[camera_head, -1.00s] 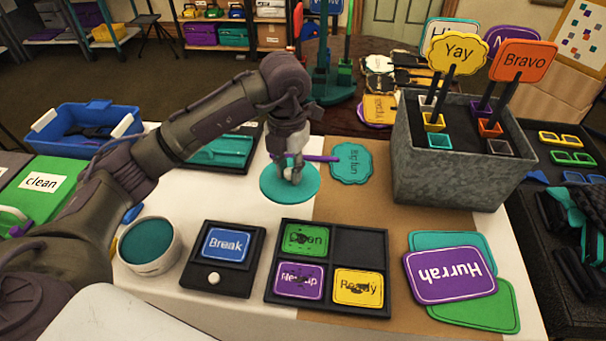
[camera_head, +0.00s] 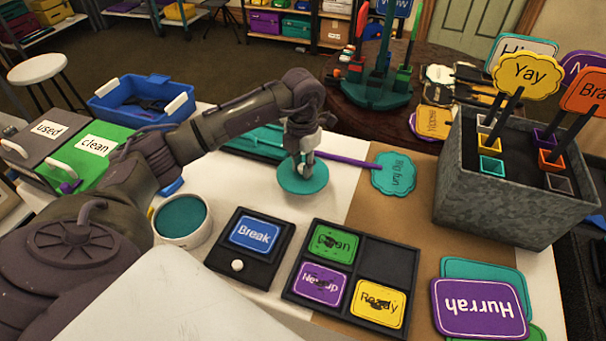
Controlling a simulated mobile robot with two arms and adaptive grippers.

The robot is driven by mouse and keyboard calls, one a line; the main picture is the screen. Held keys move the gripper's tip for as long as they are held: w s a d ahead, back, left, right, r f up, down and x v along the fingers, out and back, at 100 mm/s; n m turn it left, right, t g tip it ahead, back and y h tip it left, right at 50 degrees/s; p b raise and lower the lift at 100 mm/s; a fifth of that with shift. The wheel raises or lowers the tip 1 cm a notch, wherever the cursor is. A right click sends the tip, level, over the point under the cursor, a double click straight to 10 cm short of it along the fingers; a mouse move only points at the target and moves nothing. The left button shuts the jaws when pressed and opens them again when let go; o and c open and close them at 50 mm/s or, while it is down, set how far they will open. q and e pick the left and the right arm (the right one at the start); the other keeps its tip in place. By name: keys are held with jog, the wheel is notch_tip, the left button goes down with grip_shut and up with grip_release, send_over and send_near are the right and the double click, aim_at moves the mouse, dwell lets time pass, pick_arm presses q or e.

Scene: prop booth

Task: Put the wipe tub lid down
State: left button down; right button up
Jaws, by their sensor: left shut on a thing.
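The wipe tub lid (camera_head: 290,187) is a flat teal disc in the head view, over the white table area behind the blue Break card. My left gripper (camera_head: 306,163) comes down on it from above and is shut on it. The lid lies about level, close to the tabletop; I cannot tell whether it touches. The wipe tub (camera_head: 183,238) seems to be the round white container with a teal inside, front left of the lid. My right gripper is not in view.
A teal Big fun sign (camera_head: 394,173) with a purple stick lies just right of the lid. The Break tray (camera_head: 222,258) and a divided card tray (camera_head: 385,255) stand in front. A grey planter (camera_head: 470,195) with signs is at right.

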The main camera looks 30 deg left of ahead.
pick_arm(q)
notch_tip(320, 180, down, 4)
jog(key=shift+r, duration=0.2)
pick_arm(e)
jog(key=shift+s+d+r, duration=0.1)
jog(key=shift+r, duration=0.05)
pick_arm(q)
jog(key=shift+f, duration=0.2)
jog(key=c, duration=1)
grip_release()
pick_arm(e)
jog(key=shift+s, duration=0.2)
pick_arm(q)
jog(key=shift+r, duration=0.1)
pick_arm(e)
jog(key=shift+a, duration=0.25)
